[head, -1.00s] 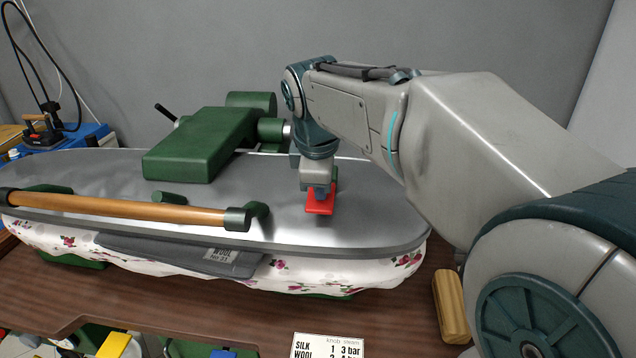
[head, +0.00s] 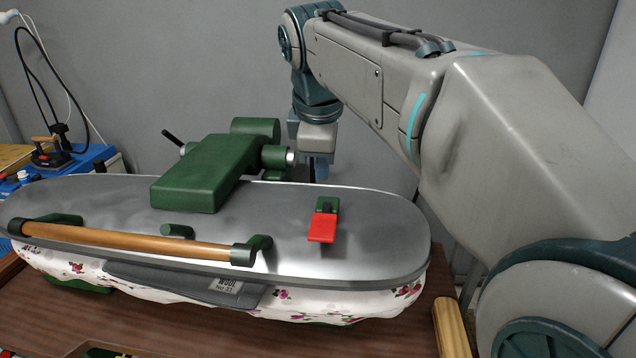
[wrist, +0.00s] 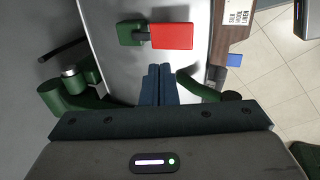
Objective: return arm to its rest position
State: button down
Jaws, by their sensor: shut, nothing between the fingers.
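My gripper (head: 319,172) hangs pointing down above the back edge of the pressing machine's metal top, clear of it. In the wrist view its two blue fingers (wrist: 158,84) lie side by side, shut and empty. The red lever (head: 322,228) with its green mount (head: 327,204) sits on the metal top, in front of and below the gripper, apart from it. The red lever also shows beyond the fingertips in the wrist view (wrist: 172,36). My arm reaches in from the right.
The press (head: 370,222) has a wooden handle bar (head: 130,241) along its front and a green block with a hinge (head: 205,172) behind. A flowered padded cover (head: 290,302) lies below. An iron (head: 48,153) stands on a blue unit at the left. A wooden piece (head: 451,328) lies at the right.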

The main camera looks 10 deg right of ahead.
jog(key=shift+s+r, duration=0.1)
jog(key=shift+r, duration=0.55)
jog(key=s+d+f+m, duration=0.2)
jog(key=s+f+m, duration=0.5)
jog(key=f, duration=0.4)
jog(key=s+d+f+m+y, duration=0.1)
jog(key=s+d+f+m, duration=0.1)
jog(key=s+f+m, duration=0.5)
notch_tip(320, 180, down, 5)
jog(key=shift+s+d+f+m+g, duration=0.15)
jog(key=shift+s+d+m+g, duration=0.15)
jog(key=shift+s, duration=0.45)
